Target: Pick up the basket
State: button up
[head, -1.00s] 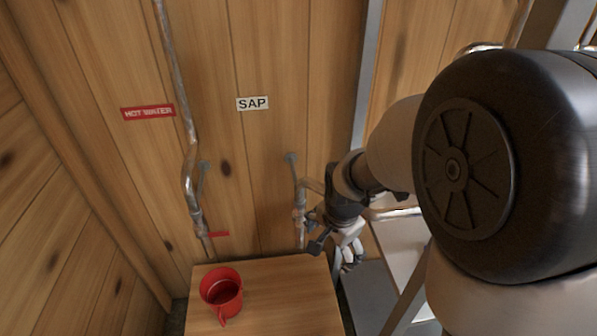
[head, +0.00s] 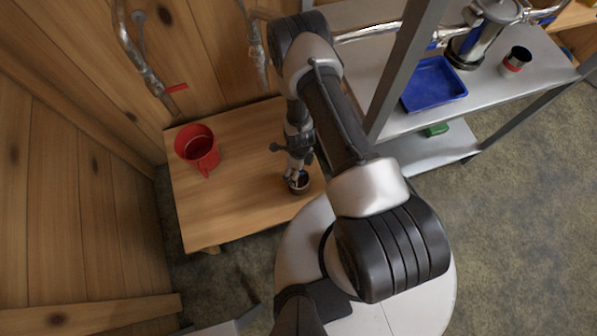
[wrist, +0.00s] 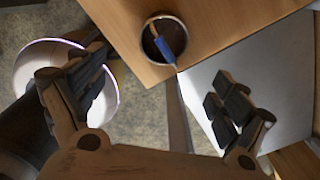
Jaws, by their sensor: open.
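A small round container (wrist: 175,32), dark inside with a thin pale rim, stands on the wooden table near its front right corner. A blue and pale piece (wrist: 163,46) lies in or across its mouth. I cannot tell whether it is the basket, and nothing else in view is clearly one. It also shows in the head view (head: 300,186), partly covered by my gripper (head: 294,174). In the wrist view, my gripper (wrist: 158,72) is open and empty, with its fingers apart and the container beyond them. Contact is not visible.
To the right, a metal shelf (head: 400,118) holds a blue tray (head: 434,84) and a small dark-topped cup (head: 516,60). A green item (head: 436,129) lies on the lower shelf. Pipes run along the wall.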

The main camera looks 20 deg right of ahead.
aim_at(299, 180)
notch_tip(299, 180, down, 12)
jog(key=b, duration=0.3)
jog(key=shift+r+b, duration=0.2)
jog(key=shift+b, duration=0.2)
jog(key=f+b, duration=0.1)
jog(key=f, duration=0.1)
jog(key=w+f+b, duration=0.1)
jog(key=f, duration=0.2)
jog(key=shift+f+b, duration=0.1)
jog(key=shift+b, duration=0.2)
jog(key=shift+c, duration=0.5)
jog(key=c, duration=1.2)
jog(key=shift+o, duration=0.2)
